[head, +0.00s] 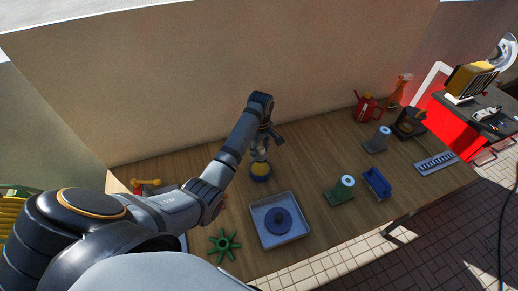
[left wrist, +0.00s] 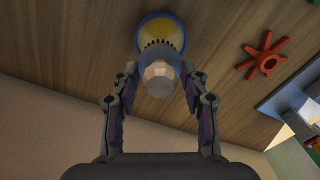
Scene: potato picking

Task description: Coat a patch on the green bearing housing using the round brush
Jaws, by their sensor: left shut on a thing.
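My left gripper (head: 261,148) is shut on the round brush, whose pale faceted handle end (left wrist: 159,77) shows between the fingers in the left wrist view. The brush points down over a round blue-rimmed, yellow-topped thing (head: 261,172) on the table; it also shows in the left wrist view (left wrist: 162,27). Whether the bristles touch it I cannot tell. A green block with a pale grey cylinder (head: 338,195), apparently the green bearing housing, stands right of the gripper, well apart from it. My right gripper is not in view.
A grey tray (head: 254,224) holds a blue round part. A green star-shaped wheel (head: 224,244) lies left of it; a red one (left wrist: 267,58) shows in the left wrist view. A blue block (head: 377,183) and a grey block with cylinder (head: 377,142) stand right. A wall closes the back.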

